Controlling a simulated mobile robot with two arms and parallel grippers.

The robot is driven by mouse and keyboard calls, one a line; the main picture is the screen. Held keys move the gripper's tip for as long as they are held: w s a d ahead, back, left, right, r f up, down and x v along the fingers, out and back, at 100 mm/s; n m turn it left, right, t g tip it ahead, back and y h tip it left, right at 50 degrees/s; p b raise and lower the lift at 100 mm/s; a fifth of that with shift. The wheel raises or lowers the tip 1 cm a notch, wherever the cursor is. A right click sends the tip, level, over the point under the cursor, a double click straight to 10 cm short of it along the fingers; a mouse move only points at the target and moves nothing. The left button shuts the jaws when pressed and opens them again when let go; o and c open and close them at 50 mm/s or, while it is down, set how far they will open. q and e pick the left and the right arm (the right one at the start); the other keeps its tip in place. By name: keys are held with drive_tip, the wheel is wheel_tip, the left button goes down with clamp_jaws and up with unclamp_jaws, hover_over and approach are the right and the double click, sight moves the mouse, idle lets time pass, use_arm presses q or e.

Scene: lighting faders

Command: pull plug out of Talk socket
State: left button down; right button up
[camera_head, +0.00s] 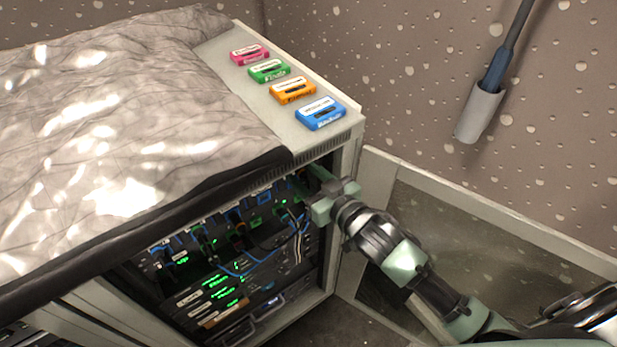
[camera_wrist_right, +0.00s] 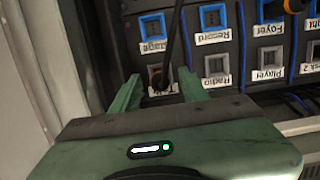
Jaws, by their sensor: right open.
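My right gripper (camera_head: 318,190) reaches into the open right end of the rack (camera_head: 347,165). In the right wrist view the gripper (camera_wrist_right: 158,88) is open, with its two green fingers on either side of a dark plug (camera_wrist_right: 159,78) seated in a socket. A black cable rises from that plug towards the top of the view. Its label is mostly hidden, so I cannot read Talk there. The fingers do not clearly touch the plug. My left gripper is not in view.
Blue cables run close by. A crumpled cover (camera_head: 110,120) overhangs the rack top. Cassette-like boxes (camera_head: 320,113) stand on top. An open door panel (camera_head: 480,215) is at right.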

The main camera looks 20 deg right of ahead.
sight(305, 178)
clamp_jaws()
drive_tip(key=shift+f+p+v, duration=0.2)
drive_tip(key=shift+p+v, duration=0.25)
drive_tip(key=shift+v, duration=0.7)
drive_tip(key=shift+f+p+v, duration=0.2)
drive_tip(key=shift+p+v, duration=0.2)
drive_tip(key=shift+v, duration=0.8)
drive_tip(key=shift+s, duration=0.15)
